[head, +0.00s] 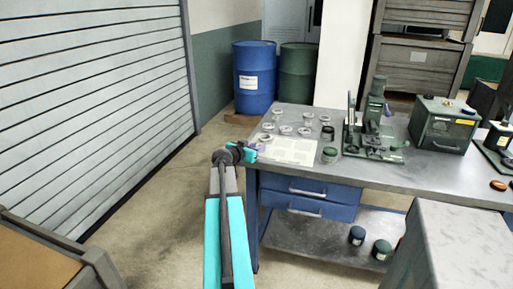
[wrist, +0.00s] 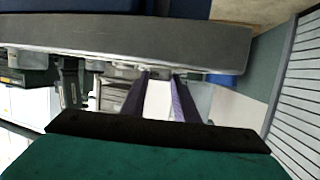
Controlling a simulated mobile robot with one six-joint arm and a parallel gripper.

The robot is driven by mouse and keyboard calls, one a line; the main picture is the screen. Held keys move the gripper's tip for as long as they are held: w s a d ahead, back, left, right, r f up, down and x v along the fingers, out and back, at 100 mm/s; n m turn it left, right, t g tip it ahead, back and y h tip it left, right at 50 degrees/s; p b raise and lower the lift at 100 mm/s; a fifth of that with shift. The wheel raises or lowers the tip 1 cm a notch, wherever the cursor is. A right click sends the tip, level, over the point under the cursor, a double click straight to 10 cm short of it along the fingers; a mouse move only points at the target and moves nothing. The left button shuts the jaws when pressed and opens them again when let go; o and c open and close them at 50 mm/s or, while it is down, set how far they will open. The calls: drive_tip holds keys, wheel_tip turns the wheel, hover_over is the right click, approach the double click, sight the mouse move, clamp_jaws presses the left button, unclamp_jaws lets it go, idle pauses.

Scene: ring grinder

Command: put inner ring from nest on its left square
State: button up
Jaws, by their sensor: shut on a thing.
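My gripper (head: 259,147) is at the left front edge of the workbench, beside the pale mat. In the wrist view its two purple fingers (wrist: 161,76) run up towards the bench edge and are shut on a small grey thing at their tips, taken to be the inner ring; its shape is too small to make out. The pale mat with squares (head: 288,150) lies flat on the bench just right of my gripper. I cannot tell the nest or the left square apart clearly. Several metal rings (head: 285,129) lie on the bench behind the mat.
A dark green round pot (head: 329,155) stands right of the mat, with another (head: 327,132) behind. A green press-like machine (head: 376,115) and a green box (head: 444,124) stand farther right on the workbench (head: 420,172). Blue (head: 254,77) and green drums (head: 298,73) stand behind.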

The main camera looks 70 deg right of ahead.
drive_tip(key=shift+f, duration=0.15)
drive_tip(key=o, duration=1.1)
drive_tip(key=shift+c, duration=0.2)
drive_tip(key=shift+r, duration=0.2)
drive_tip(key=b+v, duration=0.1)
drive_tip(key=v, duration=1.1)
drive_tip(key=shift+b, duration=0.4)
